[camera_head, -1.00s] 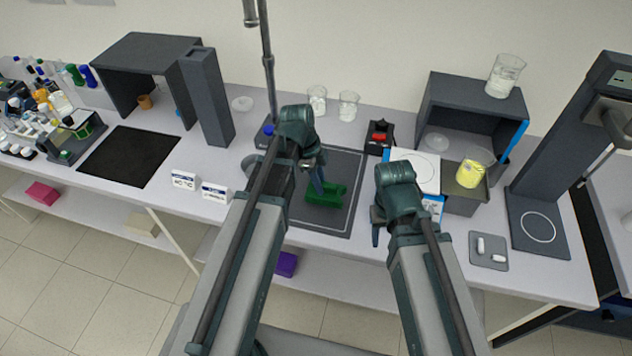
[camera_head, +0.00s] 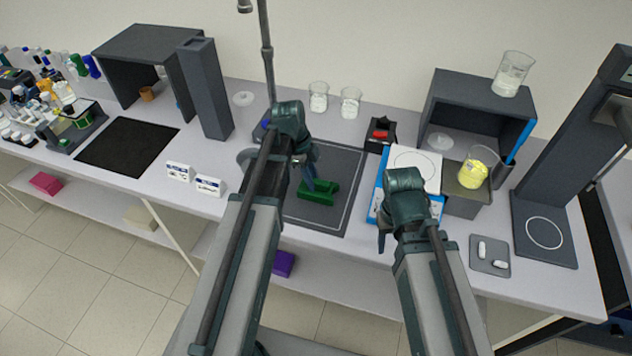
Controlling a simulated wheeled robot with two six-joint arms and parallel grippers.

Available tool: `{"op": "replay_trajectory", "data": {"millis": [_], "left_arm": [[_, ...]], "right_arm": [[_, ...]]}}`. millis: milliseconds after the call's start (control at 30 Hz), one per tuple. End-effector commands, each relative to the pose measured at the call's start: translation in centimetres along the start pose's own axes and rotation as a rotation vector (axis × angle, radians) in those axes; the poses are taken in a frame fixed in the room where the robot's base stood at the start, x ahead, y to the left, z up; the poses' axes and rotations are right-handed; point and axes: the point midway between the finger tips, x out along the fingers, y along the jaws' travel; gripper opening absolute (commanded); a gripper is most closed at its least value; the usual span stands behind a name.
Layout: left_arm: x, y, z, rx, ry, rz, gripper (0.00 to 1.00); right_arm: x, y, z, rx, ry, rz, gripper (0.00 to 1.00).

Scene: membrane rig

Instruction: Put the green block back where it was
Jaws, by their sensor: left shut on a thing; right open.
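The green block (camera_head: 322,196) is a dark green piece over the dark grey mat (camera_head: 340,213) in the middle of the bench. My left gripper (camera_head: 309,184) is shut on the green block from its left side. The arm hides part of the block and of the mat. I cannot tell whether the block touches the mat. My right gripper (camera_head: 382,238) is open and empty, pointing down near the front edge of the bench, right of the mat.
A blue and white device (camera_head: 415,163) stands right of the mat. A grey box with a yellow-filled beaker (camera_head: 478,168) is beyond it. Two glass beakers (camera_head: 319,97) (camera_head: 350,102) stand behind the mat. A black pad (camera_head: 127,147) lies at left. A metal pole (camera_head: 265,60) rises behind the mat.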

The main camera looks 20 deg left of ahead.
Motion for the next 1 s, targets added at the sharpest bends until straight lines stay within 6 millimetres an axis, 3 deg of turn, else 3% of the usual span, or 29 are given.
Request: {"op": "replay_trajectory", "data": {"millis": [233, 267, 400, 767, 1000], "left_arm": [[0.4, 0.0, 0.1, 0.0, 0.0, 0.0, 0.0], [0.2, 0.0, 0.0, 0.0, 0.0, 0.0, 0.32], [0.2, 0.0, 0.0, 0.0, 0.0, 0.0, 0.57], [0.0, 0.1, -0.1, 0.0, 0.0, 0.001, 0.57], [-1.9, 0.0, -0.2, -0.001, 0.0, 0.0, 0.57]], "right_arm": [[0.4, -0.1, 0.0, 0.0, 0.0, 0.0, 0.5], [0.2, 0.0, 0.0, 0.0, 0.0, 0.0, 0.5], [0.2, 0.0, 0.0, 0.0, 0.0, 0.0, 0.5], [-0.1, 0.0, 0.0, 0.0, 0.0, 0.0, 0.5], [-1.9, 0.2, 0.1, -0.001, 0.0, 0.0, 0.5]]}}
